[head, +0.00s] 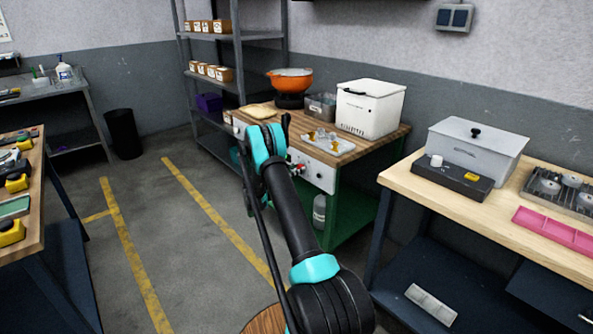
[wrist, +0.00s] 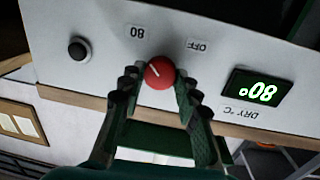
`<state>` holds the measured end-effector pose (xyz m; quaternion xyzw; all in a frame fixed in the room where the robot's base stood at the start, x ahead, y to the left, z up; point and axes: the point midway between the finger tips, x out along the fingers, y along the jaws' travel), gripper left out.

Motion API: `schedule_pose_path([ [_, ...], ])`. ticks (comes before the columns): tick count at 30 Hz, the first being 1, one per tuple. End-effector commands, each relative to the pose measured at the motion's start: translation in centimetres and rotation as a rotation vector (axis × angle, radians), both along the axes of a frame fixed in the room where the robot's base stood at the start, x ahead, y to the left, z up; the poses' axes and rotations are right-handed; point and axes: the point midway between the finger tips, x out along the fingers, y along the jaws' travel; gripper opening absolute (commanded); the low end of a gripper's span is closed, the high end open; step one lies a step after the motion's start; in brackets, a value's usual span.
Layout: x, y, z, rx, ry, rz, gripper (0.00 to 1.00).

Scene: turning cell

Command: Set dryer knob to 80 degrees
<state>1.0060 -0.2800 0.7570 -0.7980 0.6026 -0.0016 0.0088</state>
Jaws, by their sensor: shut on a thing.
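The red dryer knob (wrist: 159,73) sits on a white panel (wrist: 60,25) in the wrist view. Its white mark points up and left, towards the "80" label (wrist: 135,31); an "OFF" label (wrist: 198,46) is to its right. The labels appear upside down. A green-lit display (wrist: 256,90) marked "DRY °C" reads 80°, also upside down. My gripper (wrist: 160,82) is shut on the knob, with one finger on each side. In the head view my arm mostly hides the gripper; the panel (head: 318,174) is on the wooden bench's front.
A black round button (wrist: 77,50) is left of the knob. The wooden bench (head: 385,142) carries a white box (head: 371,108) and an orange pan (head: 291,79). A second bench (head: 400,180) stands at right.

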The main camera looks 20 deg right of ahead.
Motion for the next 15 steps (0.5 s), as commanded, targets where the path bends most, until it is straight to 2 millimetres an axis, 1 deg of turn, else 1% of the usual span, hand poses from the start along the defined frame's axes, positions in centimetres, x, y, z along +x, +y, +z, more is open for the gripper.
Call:
schedule_pose_path([
  [5, 0.01, 0.02, 0.00, 0.000, 0.000, 0.000, 0.03],
  [6, 0.01, 0.02, 0.00, 0.000, 0.000, 0.000, 0.34],
  [9, 0.02, 0.02, 0.00, 0.000, 0.000, 0.000, 0.46],
  [11, 0.02, 0.02, 0.00, 0.000, 0.000, 0.000, 0.53],
  [15, 0.02, 0.02, 0.00, 0.000, 0.001, 0.000, 0.53],
])
